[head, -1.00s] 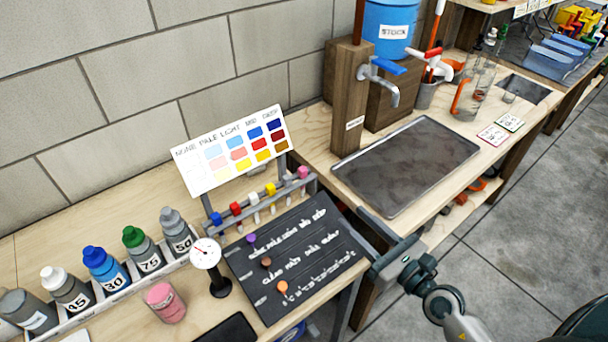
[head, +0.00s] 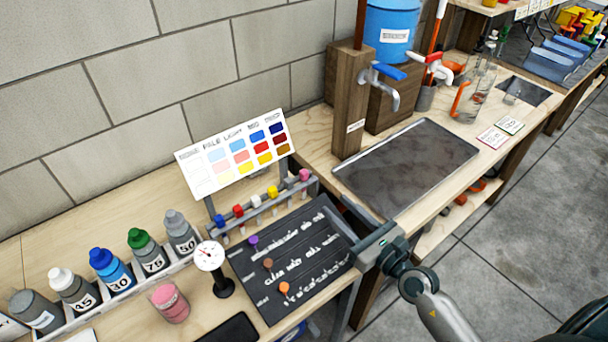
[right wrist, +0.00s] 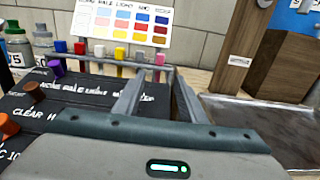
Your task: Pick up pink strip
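The pink strip (head: 304,174) stands upright at the right end of a rack (head: 262,208) on the bench, in a row of strips with coloured tops. Its pink top also shows in the right wrist view (right wrist: 160,59), beyond the fingers and roughly between their tips. My right gripper (head: 337,206) is open and empty, just right of the rack and short of the strip, over the right edge of the dark board. In the right wrist view its two fingers (right wrist: 160,78) are apart with nothing between them. My left gripper is not in view.
A dark lettered board (head: 290,262) with coloured pegs lies in front of the rack. A colour chart (head: 238,152) stands behind. A grey tray (head: 405,168) and wooden post (head: 347,100) are to the right. A gauge (head: 210,256) and bottles stand left.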

